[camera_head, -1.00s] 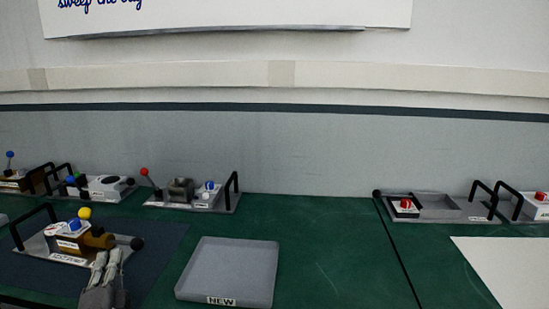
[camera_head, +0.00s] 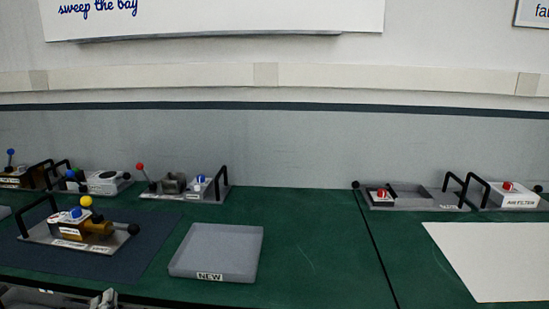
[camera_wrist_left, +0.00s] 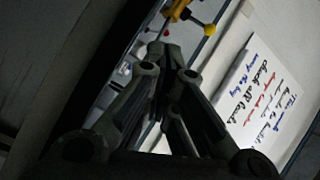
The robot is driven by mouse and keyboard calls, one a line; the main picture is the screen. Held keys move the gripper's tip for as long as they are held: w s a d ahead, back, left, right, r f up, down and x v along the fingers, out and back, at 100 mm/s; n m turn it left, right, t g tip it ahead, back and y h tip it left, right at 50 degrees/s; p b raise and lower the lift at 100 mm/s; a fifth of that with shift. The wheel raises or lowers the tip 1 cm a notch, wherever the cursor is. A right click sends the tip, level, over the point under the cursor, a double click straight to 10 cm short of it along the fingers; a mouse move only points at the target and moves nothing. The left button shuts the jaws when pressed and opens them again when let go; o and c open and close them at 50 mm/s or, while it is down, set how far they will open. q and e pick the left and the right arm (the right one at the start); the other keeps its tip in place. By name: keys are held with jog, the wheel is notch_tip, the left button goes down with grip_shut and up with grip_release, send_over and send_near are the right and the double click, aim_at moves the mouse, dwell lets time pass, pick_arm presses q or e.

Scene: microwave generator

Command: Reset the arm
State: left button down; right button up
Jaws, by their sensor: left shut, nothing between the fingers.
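My left gripper (camera_head: 106,298) shows at the bottom left edge of the head view, low and in front of the bench's front edge. Most of it is cut off by the frame. In the left wrist view its dark fingers (camera_wrist_left: 168,62) come together at the tips with nothing between them. The nearest bench device (camera_head: 75,235), with a yellow knob, a blue button and a brown cylinder, stands on the dark blue mat behind the gripper, apart from it. My right gripper is not in view.
A grey tray labelled NEW (camera_head: 217,252) lies empty on the green bench (camera_head: 310,255). Several devices stand along the back wall. A white sheet (camera_head: 492,258) lies at the right. The bench middle is clear.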

pick_arm(q)
jog(key=s+d+f+n+g+h, duration=0.35)
jog(key=s+d+f+g, duration=0.2)
jog(key=s+f, duration=0.5)
jog(key=s+d+f+n+g+h, duration=0.1)
jog(key=s+d+f+g+h, duration=0.1)
jog(key=s+d+f+g, duration=0.45)
jog(key=s+d+f+n+g+h, duration=0.1)
jog(key=s+d+f+n+h, duration=0.2)
jog(key=s, duration=0.6)
notch_tip(320, 180, down, 24)
jog(key=s+m+p, duration=0.1)
jog(key=m, duration=0.1)
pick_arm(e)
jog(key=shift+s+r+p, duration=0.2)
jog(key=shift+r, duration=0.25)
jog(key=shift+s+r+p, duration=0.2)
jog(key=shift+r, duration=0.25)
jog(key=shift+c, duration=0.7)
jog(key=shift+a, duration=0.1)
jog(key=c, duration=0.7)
pick_arm(q)
jog(key=s+a+f+g+y, duration=0.1)
jog(key=s+a+f+g, duration=0.1)
jog(key=s+f, duration=1.3)
jog(key=shift+s+f, duration=0.35)
jog(key=shift+s, duration=0.9)
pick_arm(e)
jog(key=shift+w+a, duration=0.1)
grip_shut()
